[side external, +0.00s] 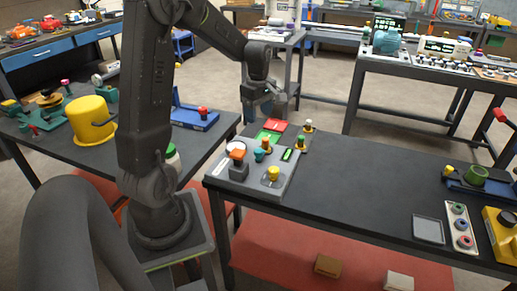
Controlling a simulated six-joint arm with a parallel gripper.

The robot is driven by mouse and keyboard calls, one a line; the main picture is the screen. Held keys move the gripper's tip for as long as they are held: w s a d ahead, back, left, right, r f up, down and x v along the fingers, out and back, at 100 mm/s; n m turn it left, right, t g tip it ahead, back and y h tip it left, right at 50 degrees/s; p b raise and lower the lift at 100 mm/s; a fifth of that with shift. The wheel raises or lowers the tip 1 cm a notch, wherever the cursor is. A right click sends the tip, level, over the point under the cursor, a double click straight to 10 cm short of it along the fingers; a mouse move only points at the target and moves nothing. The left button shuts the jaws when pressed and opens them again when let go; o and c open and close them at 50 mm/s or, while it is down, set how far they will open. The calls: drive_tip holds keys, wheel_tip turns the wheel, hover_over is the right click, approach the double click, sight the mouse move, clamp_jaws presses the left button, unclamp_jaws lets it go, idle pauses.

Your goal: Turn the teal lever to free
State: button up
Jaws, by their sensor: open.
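A small teal part (259,155), which looks like the lever, stands on a light grey panel (262,187) at the left end of the dark table. It is small here, and I cannot tell which way it points. Beside it on the panel are an orange-topped knob (237,156), a yellow knob (273,173) and an orange and green knob (266,144). My gripper (267,116) is open and empty. It hangs above the far end of the panel, over the red and green plates, apart from the teal part.
A red plate (276,125) and a green plate (268,137) lie at the panel's far end, with a yellow-topped post (307,126) to their right. The table's middle (360,180) is clear. A grey tray (428,230) and coloured fixtures stand at the right. A yellow pot (93,122) stands on the left table.

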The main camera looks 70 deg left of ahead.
sight(258, 150)
wheel_tip(258, 150, down, 14)
drive_tip(key=shift+r, duration=0.25)
idle(0.3)
drive_tip(key=c, duration=0.9)
